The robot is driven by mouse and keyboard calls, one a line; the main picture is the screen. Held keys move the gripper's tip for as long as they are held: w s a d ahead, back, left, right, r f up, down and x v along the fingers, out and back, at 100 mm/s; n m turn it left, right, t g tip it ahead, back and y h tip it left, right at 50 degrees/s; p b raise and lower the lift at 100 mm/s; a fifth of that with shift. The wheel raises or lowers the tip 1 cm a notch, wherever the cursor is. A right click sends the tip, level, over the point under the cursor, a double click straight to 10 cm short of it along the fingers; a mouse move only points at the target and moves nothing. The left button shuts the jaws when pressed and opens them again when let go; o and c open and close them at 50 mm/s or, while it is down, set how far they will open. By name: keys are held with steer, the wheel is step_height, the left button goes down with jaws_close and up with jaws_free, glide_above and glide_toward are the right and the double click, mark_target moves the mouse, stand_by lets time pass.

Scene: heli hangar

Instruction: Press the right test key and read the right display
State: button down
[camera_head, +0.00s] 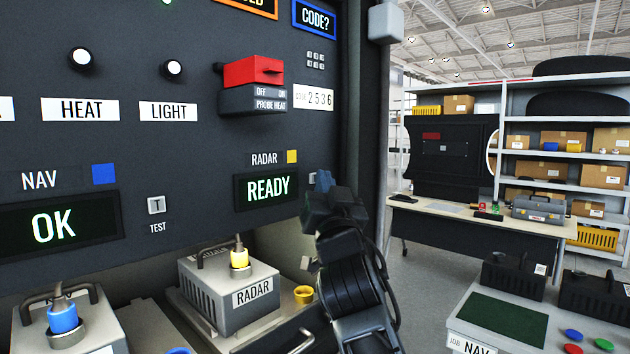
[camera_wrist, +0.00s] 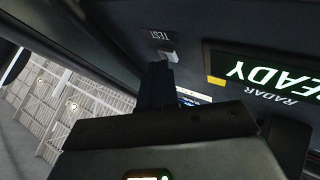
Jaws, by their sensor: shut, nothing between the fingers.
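The right display (camera_head: 268,190), under the RADAR label with a yellow square, reads READY in green. It also shows, turned over, in the wrist view (camera_wrist: 262,74). The right test key (camera_wrist: 169,55) is a small pale key beside the word TEST in the wrist view; in the head view my gripper mostly hides it. My gripper (camera_head: 324,181) is shut and empty, its fingers pointing at the panel just right of the display. In the wrist view the fingertips (camera_wrist: 158,68) lie right at the key; I cannot tell whether they touch it.
The left display (camera_head: 55,225), labelled NAV, reads OK, with another test key (camera_head: 156,205) beside it. A grey RADAR box (camera_head: 215,290) with a yellow plug stands below the panel. A red-covered PROBE HEAT switch (camera_head: 253,72) sits above. A workbench (camera_head: 480,225) stands at right.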

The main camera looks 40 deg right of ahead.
steer(key=shift+w, duration=0.15)
stand_by(0.4)
steer(key=shift+s, duration=0.85)
steer(key=shift+s, duration=0.1)
steer(key=shift+s+d+p, duration=0.1)
steer(key=shift+s+p, duration=0.6)
steer(key=shift+s, duration=1.7)
